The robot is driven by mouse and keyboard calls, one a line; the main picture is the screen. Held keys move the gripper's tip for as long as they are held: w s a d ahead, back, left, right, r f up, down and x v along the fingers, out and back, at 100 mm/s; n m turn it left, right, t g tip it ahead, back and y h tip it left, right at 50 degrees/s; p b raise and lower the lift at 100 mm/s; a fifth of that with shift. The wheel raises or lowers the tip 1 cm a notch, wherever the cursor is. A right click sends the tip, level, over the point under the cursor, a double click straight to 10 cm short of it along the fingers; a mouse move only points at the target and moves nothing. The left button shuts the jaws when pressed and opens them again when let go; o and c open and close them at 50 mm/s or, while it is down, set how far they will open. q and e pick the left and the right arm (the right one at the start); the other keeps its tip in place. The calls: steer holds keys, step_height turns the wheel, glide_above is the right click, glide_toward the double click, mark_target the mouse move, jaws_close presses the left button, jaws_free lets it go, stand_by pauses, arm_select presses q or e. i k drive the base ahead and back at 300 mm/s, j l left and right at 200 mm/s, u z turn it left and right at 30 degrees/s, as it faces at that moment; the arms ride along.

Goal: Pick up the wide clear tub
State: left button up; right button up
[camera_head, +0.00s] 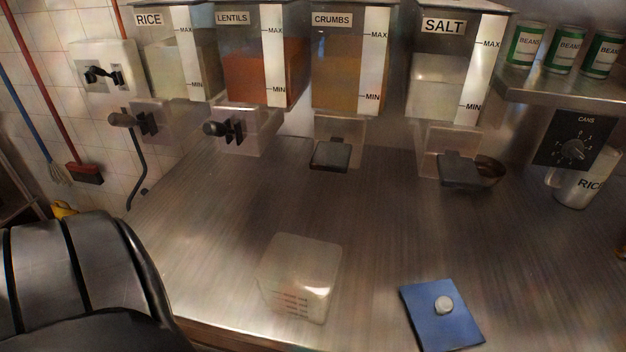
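The wide clear tub (300,270) stands upright on the steel counter, low in the middle of the head view. It is a translucent, squarish container with graduation marks low on its front face. I cannot make out anything inside it. Neither of my grippers is in view, and nothing touches the tub.
A blue square board (422,312) with a light round knob lies right of the tub. Dispensers of rice (180,65), lentils (255,70), crumbs (345,70) and salt (445,85) line the back. A metal RICE cup (575,188) stands at right. The counter (235,210) behind the tub is clear.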

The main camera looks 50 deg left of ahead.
mark_target(296, 276)
steer(key=u, duration=1.3)
